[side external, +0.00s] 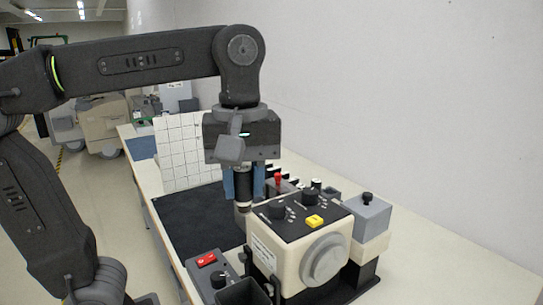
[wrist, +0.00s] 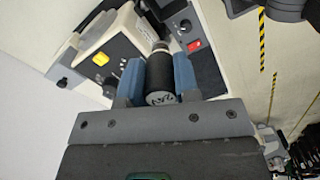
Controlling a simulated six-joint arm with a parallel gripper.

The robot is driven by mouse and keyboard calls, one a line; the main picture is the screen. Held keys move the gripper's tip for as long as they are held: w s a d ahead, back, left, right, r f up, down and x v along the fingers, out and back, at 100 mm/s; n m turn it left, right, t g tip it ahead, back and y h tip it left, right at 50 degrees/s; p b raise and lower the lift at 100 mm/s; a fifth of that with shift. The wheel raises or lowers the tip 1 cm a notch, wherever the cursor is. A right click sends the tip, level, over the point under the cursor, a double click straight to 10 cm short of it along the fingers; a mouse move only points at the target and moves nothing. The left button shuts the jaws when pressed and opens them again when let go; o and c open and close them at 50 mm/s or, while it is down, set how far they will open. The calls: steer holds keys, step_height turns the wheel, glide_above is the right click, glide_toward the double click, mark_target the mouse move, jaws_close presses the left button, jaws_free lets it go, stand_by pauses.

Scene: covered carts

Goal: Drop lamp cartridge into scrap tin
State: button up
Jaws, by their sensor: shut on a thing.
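My gripper (side external: 243,188) points down, with its blue fingers shut on a dark cylinder, the lamp cartridge (side external: 243,195). In the wrist view, the cartridge (wrist: 160,76) sits between the two blue fingers of my gripper (wrist: 158,70), its marked grey end face toward the camera. In the side view it hangs roughly upright beside the back left of the cream machine (side external: 262,246). A dark open-topped box (side external: 243,294), perhaps the scrap tin, is at the bottom edge of the side view, nearer the camera than the cartridge. I cannot tell its inside.
The cream machine carries black knobs, a yellow button (side external: 315,221) and a round grey disc. A grey control box with a red switch (side external: 206,259) stands at front left. A black mat (side external: 195,225) lies clear behind it. A grey block (side external: 367,214) stands right.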

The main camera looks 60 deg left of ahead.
step_height(320, 180, down, 23)
steer(key=shift+s, duration=0.2)
stand_by(0.4)
steer(key=o, duration=1)
steer(key=shift+r, duration=0.15)
step_height(320, 180, up, 14)
steer(key=shift+f, duration=0.2)
steer(key=a+f+m+t, duration=0.1)
steer(key=a+m+t, duration=0.1)
steer(key=m, duration=0.2)
steer(key=s+a+f+m+t, duration=0.1)
steer(key=a+m, duration=0.1)
steer(key=m, duration=0.3)
steer(key=s+a+f+m+t, duration=0.1)
steer(key=a+m+t, duration=0.1)
steer(key=m, duration=0.2)
steer(key=shift+a+f+m+t, duration=0.2)
steer(key=shift+a+m+t, duration=0.1)
